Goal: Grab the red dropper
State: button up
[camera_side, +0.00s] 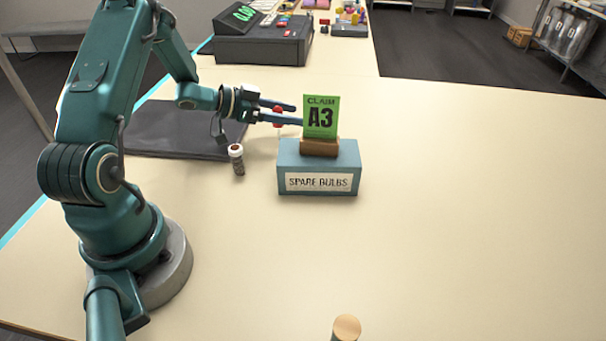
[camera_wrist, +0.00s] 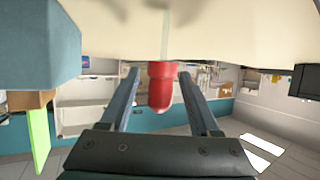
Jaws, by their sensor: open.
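The red dropper (camera_side: 278,111) has a red bulb on top and a thin clear stem below, and stands upright behind the blue box. My gripper (camera_side: 297,114) reaches in level from the left, with its fingers at the height of the red bulb. In the wrist view, which shows the scene upside down, the red dropper (camera_wrist: 161,86) is between the two open fingers of my gripper (camera_wrist: 160,74). Gaps show on both sides of the bulb. The stem's lower end is hard to make out.
A blue "SPARE BULBS" box (camera_side: 319,182) stands close in front, with a green A3 card (camera_side: 321,117) in a wooden holder (camera_side: 319,147) on top. The right side of the table (camera_side: 470,190) is clear.

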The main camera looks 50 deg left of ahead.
jog(key=shift+w+f, duration=0.1)
jog(key=shift+w, duration=0.1)
grip_shut()
